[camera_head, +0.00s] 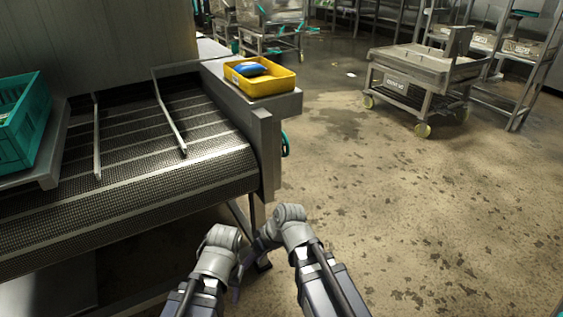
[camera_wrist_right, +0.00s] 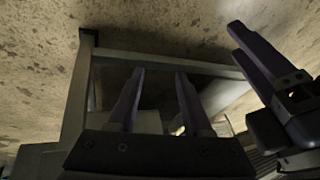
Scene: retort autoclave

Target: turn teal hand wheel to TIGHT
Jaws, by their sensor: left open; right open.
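The teal hand wheel (camera_head: 285,144) shows edge-on in the head view, on the right side of the conveyor's end frame, partly hidden by it. Any TIGHT marking is not readable. My right gripper (camera_head: 257,245) is below and in front of the wheel, apart from it. The right wrist view shows its two fingers (camera_wrist_right: 156,72) spread with nothing between them. My left gripper (camera_head: 237,282) is lower, close beside the right one, and is small and partly hidden in the head view.
The mesh conveyor (camera_head: 130,165) fills the left, with its metal frame (camera_head: 264,150) near my grippers. A yellow tray (camera_head: 262,84) holding a blue packet (camera_head: 249,69) sits on its end. A teal crate (camera_head: 22,130) stands far left. A wheeled cart (camera_head: 415,75) stands back right; floor between is clear.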

